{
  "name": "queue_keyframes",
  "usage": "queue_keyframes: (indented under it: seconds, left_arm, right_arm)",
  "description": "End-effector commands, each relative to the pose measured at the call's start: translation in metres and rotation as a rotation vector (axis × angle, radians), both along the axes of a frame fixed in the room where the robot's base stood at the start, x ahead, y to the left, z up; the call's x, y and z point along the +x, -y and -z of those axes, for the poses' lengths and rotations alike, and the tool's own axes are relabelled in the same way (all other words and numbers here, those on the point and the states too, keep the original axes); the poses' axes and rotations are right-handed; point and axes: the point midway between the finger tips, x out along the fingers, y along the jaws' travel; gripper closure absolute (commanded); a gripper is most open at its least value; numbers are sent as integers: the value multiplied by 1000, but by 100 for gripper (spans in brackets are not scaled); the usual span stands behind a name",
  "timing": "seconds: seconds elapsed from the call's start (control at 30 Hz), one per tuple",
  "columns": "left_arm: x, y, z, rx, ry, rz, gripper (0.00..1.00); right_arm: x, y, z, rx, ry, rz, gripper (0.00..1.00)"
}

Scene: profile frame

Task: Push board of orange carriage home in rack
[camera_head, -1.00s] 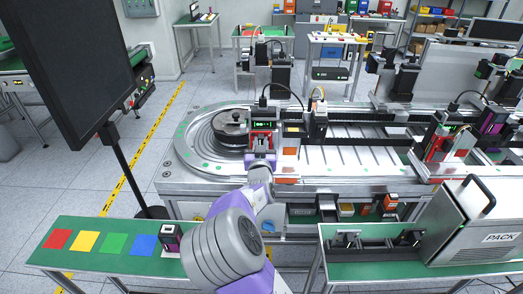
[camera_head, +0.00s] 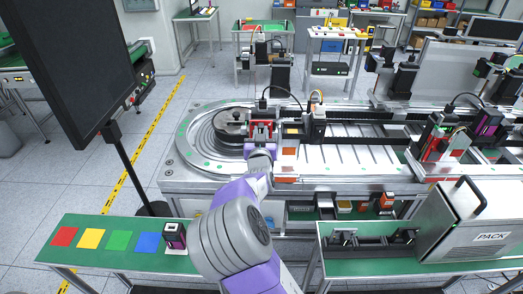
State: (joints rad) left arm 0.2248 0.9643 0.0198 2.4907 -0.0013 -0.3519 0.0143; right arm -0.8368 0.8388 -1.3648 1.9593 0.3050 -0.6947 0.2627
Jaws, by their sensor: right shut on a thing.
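My right gripper (camera_head: 261,150) is at the near edge of the round turntable, at the end of my purple and grey arm. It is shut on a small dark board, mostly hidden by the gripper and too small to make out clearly. Just beyond the fingers stands a red-orange frame (camera_head: 262,130) with a dark top, which looks like the rack. A pale carriage with orange patches (camera_head: 290,150) stands directly right of the gripper on the line. I cannot tell how deep the board sits. My left gripper is not in view.
The grey turntable (camera_head: 195,150) holds a dark round part (camera_head: 232,122) left of the gripper. A black camera post (camera_head: 317,127) stands close on the right. A black monitor (camera_head: 70,65) stands at left. A grey PACK case (camera_head: 470,225) sits on the green bench at right.

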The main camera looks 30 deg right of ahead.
Motion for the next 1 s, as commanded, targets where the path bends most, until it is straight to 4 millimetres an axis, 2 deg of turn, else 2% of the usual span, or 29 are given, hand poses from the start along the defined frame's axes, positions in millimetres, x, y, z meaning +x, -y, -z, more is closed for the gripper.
queue_keyframes:
  seconds: [0.8,1.0]
  left_arm:
    - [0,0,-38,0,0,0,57]
    - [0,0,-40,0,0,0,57]
  right_arm:
    - [0,0,-48,0,1,0,100]
    - [0,0,-51,-1,1,0,100]
